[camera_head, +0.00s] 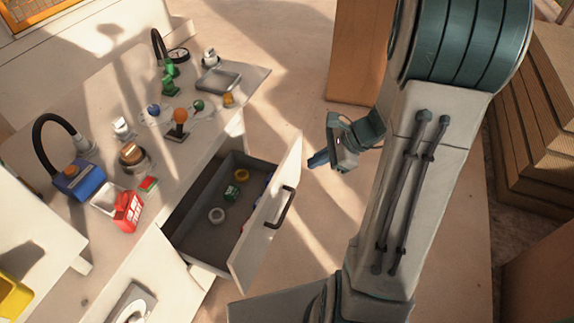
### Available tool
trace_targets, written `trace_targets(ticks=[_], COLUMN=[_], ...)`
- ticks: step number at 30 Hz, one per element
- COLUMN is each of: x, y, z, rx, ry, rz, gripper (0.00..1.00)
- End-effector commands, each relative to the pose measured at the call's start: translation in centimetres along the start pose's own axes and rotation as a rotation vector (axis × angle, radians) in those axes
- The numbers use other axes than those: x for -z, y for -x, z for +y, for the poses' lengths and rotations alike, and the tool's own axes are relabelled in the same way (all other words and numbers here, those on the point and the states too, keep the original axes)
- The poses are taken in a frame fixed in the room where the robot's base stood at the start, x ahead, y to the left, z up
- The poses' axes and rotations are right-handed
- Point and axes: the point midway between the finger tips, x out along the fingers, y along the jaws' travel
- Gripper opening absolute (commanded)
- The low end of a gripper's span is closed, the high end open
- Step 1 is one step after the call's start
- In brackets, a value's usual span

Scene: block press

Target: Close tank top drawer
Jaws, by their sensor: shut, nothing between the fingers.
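The top drawer (266,214) of the white cabinet is pulled out, its white front panel with a dark bar handle (279,208) facing right.
The cabinet top (205,150) carries a blue box (75,181), a red container (128,211), an orange-knobbed joystick (180,118) and a metal tray (218,80). A brown panel (358,50) stands behind. Stacked boards (540,120) stand at right. Floor right of the drawer is clear.

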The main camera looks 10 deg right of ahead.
Motion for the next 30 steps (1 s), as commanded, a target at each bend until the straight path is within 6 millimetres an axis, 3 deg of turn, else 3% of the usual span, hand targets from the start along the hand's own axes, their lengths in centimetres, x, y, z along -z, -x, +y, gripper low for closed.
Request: trace_targets(ticks=[1,3,9,16,28,30], x=[2.6,4.7,8.2,8.6,8.1,7.0], y=[-1.3,-2.0,-2.9,-5.0,-13.3,-13.8], z=[-0.4,-1.2,-2.3,-2.7,-4.1,-4.8], rx=[0.034,0.078,0.154,0.163,0.16,0.162], ry=[-0.105,-0.222,-0.41,-0.434,-0.432,-0.427], rz=[-0.02,-0.045,-0.083,-0.09,-0.088,-0.088], gripper=[0.0,0.0,0.0,0.0,0.0,0.0])
